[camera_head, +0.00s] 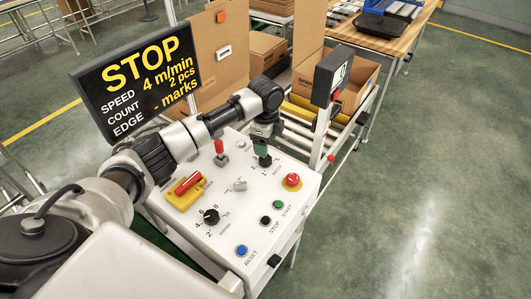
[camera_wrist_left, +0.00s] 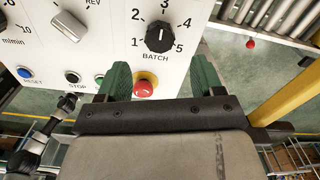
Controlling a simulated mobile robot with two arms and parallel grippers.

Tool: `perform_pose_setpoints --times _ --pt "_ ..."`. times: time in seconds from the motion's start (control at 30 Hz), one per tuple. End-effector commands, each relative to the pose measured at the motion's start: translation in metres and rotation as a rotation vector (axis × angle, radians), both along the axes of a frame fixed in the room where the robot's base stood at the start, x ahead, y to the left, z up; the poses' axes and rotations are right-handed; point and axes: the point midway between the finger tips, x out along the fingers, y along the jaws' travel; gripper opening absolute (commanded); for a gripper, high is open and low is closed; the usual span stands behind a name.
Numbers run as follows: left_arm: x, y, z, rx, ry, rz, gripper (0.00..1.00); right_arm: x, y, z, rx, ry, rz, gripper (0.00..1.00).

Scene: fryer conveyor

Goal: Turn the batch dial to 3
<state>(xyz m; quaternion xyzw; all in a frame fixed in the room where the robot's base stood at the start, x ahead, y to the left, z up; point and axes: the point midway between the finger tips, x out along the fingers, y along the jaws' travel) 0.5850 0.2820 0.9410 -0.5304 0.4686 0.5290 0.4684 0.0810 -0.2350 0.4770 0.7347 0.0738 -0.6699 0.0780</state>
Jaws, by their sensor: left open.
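The batch dial (camera_wrist_left: 159,38) is a round black knob on the white control panel (camera_wrist_left: 110,50), with numbers 1 to 5 around it. A pale mark on the knob appears to point up the picture, but I cannot tell the exact number. My left gripper (camera_wrist_left: 160,72) is open, its two green fingers apart below the dial in the wrist view, with nothing between them at the tips. In the head view the left gripper (camera_head: 262,148) is over the far end of the panel, at the batch dial (camera_head: 264,161), which it partly hides.
A red emergency button (camera_head: 292,180) sits close to the dial. The black sign (camera_head: 140,78) reads STOP, COUNT 2 pcs.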

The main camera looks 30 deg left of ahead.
Motion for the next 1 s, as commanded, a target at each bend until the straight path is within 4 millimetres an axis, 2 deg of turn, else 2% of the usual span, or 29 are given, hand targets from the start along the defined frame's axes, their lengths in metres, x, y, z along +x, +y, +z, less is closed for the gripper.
perform_pose_setpoints --times 0.1,0.3,1.0 --pt "0.001 0.0 0.02 0.001 -0.003 -0.001 0.67 0.0 -0.001 -0.003 -0.001 0.0 0.0 0.53" --pt "0.0 0.0 0.038 0.0 -0.002 0.0 0.67 0.0 -0.001 -0.005 -0.002 0.001 0.001 0.53" --pt "0.0 0.0 0.039 0.0 0.0 -0.001 0.67 0.0 0.003 -0.004 0.003 0.0 -0.001 0.53"
